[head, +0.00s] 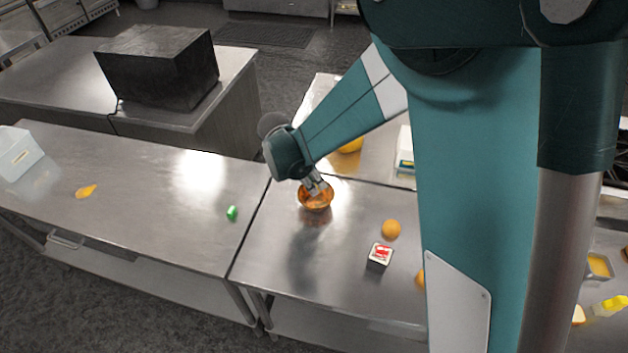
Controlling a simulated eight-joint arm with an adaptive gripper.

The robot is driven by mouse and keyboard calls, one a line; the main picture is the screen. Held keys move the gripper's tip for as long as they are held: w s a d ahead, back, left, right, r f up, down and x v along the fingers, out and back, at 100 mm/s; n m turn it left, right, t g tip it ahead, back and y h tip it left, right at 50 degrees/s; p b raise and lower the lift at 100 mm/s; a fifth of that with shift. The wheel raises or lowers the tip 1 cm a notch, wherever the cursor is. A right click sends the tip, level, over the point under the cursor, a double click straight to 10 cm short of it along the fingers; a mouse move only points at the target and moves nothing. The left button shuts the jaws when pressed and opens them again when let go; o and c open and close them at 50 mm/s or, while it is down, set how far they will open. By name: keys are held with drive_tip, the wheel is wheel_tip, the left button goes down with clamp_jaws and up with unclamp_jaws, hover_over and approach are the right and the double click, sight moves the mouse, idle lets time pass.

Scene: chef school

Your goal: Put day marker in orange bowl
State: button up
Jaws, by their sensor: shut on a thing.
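The orange bowl (304,202) stands upright near the back left of the right-hand steel counter. My gripper (317,188) is directly over the bowl, pointing down, with its fingertips at or just inside the rim as seen from here. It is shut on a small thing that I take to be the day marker. The marker's shape and colour cannot be made out at this size, and the fingers and bowl largely hide it. I cannot tell whether the marker touches the inside of the bowl.
An orange fruit (391,229) and a small box with a red-and-white top (380,256) lie right of the bowl. A green item (232,212) and a yellow piece (86,191) lie on the left counter (150,215). The counter in front of the bowl is clear.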

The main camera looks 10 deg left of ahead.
drive_tip(key=shift+f+b, duration=0.5)
drive_tip(key=shift+f, duration=1.15)
drive_tip(key=o, duration=0.8)
drive_tip(key=shift+r, duration=0.1)
drive_tip(key=shift+r+p, duration=1.15)
drive_tip(key=shift+r, duration=2.3)
